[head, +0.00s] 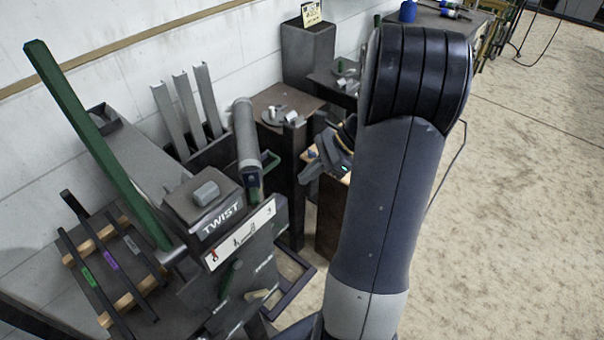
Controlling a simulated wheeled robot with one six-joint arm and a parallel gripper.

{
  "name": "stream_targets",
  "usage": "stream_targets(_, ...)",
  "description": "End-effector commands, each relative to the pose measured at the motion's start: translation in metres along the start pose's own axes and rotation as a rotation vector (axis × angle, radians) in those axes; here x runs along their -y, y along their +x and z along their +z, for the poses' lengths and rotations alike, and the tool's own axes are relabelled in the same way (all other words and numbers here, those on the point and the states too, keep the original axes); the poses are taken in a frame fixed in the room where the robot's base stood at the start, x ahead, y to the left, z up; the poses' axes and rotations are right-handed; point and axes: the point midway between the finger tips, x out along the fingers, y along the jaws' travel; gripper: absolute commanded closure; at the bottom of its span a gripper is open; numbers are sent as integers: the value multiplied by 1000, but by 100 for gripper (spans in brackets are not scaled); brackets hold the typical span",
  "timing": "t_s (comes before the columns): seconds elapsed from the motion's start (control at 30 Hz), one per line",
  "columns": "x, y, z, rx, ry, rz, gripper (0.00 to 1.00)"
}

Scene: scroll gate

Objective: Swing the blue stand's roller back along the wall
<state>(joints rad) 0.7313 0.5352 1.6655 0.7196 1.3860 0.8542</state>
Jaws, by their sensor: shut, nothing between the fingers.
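A grey roller (245,138) stands tilted behind the box marked TWIST, with a dark bracket at its lower end. I cannot tell whether this is the blue stand's roller, as no stand shows clearly blue.
The TWIST box (205,192) and a long green bar (95,140) crowd the left. Dark pedestals (286,100) and a tall dark block (308,55) stand along the white wall. A blue cylinder (408,11) is on a far table. The floor at right is clear.

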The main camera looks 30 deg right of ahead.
Motion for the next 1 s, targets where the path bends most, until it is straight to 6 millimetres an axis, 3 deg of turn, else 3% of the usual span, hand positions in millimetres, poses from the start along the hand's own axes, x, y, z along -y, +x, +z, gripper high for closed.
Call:
stream_targets(0.33, -1, 76, 0, 0, -3, 6, 100)
stream_targets(0.6, 0, 97, 25, -2, -5, 2, 100)
stream_targets(1.0, 0, 101, 28, -2, -4, 0, 100)
